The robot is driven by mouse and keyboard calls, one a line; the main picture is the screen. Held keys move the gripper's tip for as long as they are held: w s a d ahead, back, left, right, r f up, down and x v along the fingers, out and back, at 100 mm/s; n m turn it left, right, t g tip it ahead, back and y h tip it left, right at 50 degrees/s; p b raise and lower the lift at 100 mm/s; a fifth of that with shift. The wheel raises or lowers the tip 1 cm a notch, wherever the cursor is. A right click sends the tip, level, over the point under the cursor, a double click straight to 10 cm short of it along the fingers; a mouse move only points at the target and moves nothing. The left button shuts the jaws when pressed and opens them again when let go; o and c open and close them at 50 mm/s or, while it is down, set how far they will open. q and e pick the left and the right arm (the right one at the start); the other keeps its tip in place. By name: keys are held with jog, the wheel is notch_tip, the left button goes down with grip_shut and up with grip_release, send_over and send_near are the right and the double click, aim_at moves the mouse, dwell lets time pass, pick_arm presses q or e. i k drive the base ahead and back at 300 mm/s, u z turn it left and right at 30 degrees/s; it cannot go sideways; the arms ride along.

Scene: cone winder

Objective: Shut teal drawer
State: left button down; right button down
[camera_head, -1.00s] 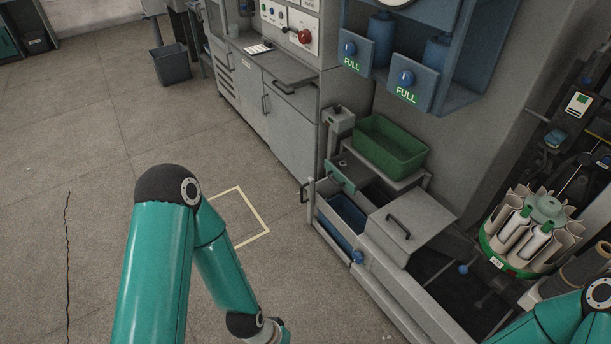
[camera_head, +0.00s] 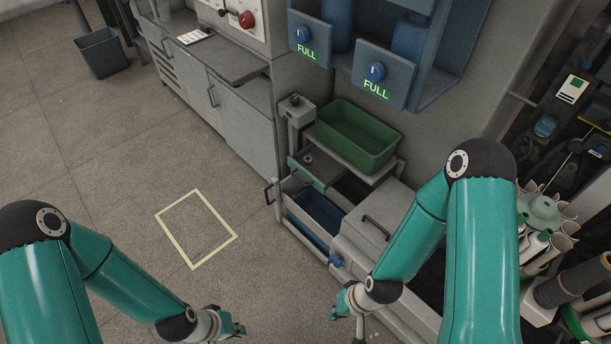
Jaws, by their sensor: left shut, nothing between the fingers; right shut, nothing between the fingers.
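The teal drawer's front panel (camera_head: 304,172) shows in the head view at the left end of the low grey unit, below the green bin. The drawer appears pulled out to the left, with a dark opening (camera_head: 352,188) behind the panel. My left gripper (camera_head: 238,330) is shut and empty over the floor at the bottom, well apart from the drawer. My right gripper (camera_head: 340,308) is shut and empty, in front of the low unit and below the drawer in the picture. My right arm hides part of the unit.
A green bin (camera_head: 358,134) sits on a shelf above. A grey box with a handle (camera_head: 378,222) is right of the drawers. Floor around the yellow square (camera_head: 180,242) is clear.

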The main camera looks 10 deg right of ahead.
aim_at(323, 171)
jog(key=z, duration=0.15)
jog(key=i, duration=0.9)
jog(key=z, duration=0.65)
